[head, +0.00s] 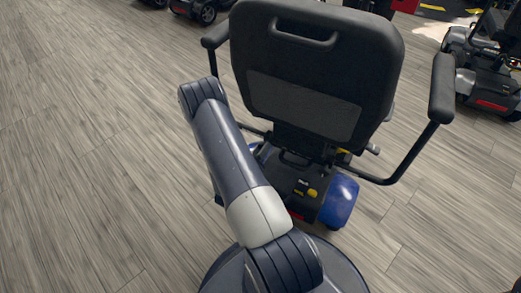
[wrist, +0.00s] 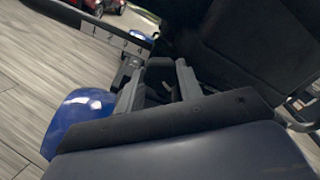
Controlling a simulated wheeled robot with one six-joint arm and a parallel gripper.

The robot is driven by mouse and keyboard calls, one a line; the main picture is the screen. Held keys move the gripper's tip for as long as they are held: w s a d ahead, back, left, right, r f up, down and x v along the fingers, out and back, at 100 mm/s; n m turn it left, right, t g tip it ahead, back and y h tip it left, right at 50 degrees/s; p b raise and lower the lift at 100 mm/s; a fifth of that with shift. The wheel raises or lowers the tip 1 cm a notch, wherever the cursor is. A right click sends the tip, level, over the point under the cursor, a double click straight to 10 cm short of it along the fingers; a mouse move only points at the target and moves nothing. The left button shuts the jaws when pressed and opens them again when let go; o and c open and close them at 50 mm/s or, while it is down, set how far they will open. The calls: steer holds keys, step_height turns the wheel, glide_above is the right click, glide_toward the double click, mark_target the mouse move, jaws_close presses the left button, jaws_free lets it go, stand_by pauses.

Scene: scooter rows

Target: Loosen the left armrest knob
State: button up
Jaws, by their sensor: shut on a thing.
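In the wrist view, my gripper (wrist: 158,78) has its two grey fingers closed on a small dark part at the frame of the scooter, taken to be the left armrest knob (wrist: 159,66). The knob is mostly hidden between the fingers, so its turn is not visible. A dark armrest bar (wrist: 98,32) marked with several numerals runs from the upper left toward the fingertips. In the head view, the left armrest (head: 215,36) stands left of the seat back, and my arm hides the gripper and the knob.
The black seat back (head: 315,70) rises just right of my arm, with the right armrest (head: 442,90) beyond it. A blue fender (wrist: 85,112) lies left of my gripper. Another scooter (head: 488,70) stands at right. The wood-look floor (head: 80,150) at left is clear.

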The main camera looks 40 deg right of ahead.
steer(key=n+p, duration=0.1)
steer(key=n, duration=1)
steer(key=shift+f, duration=0.15)
steer(key=shift+n, duration=0.4)
steer(key=o, duration=1)
steer(key=shift+a, duration=0.1)
steer(key=p+v, duration=0.2)
steer(key=v, duration=0.8)
steer(key=shift+s+a, duration=0.15)
steer(key=shift+a, duration=0.15)
